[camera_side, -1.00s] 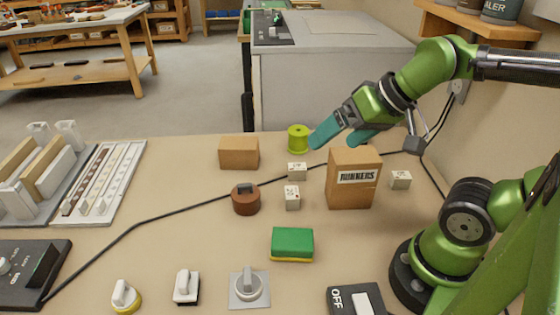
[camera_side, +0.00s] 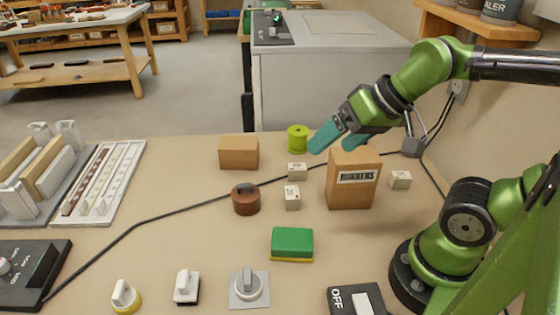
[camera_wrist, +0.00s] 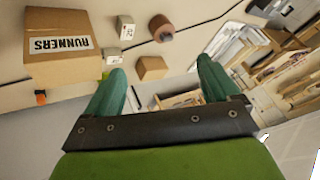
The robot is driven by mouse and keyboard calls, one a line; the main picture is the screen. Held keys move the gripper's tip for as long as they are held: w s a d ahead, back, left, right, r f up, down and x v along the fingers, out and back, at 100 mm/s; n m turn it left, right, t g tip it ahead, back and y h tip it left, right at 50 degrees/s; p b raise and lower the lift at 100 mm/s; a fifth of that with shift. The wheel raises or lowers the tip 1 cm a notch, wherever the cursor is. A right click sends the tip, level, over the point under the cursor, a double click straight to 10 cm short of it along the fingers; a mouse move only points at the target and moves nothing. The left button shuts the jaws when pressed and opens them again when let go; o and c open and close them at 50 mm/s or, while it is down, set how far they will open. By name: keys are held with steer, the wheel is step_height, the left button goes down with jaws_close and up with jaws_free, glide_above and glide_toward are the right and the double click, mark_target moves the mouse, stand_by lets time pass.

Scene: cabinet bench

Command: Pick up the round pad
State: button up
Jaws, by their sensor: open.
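A low round brown piece (camera_side: 246,200) with a dark grip on top stands on the bench left of centre, and looks most like the round pad. It also shows in the wrist view (camera_wrist: 162,30), near the top. My gripper (camera_side: 331,148) is open and empty, with its teal fingers held above the bench by the RUNNERS box, to the right of and beyond the round piece. In the wrist view both fingers of my gripper (camera_wrist: 161,68) are spread apart, with nothing held between them.
The RUNNERS box (camera_side: 352,180) is close beside my fingers. A lime spool (camera_side: 298,138), a cardboard block (camera_side: 239,153) and small white cubes (camera_side: 292,197) stand nearby. A green sponge (camera_side: 292,243) lies nearer. A black cable (camera_side: 160,215) crosses the bench.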

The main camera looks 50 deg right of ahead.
steer(key=w+a+f+n+g, duration=0.2)
steer(key=a+f+g, duration=0.1)
steer(key=a, duration=0.5)
steer(key=m+g+h, duration=0.2)
steer(key=m+g, duration=0.2)
steer(key=m, duration=0.3)
glide_above(247, 275)
step_height(247, 275, down, 4)
step_height(247, 275, down, 16)
steer(key=shift+f, duration=0.2)
steer(key=c, duration=1.2)
steer(key=shift+o, duration=0.2)
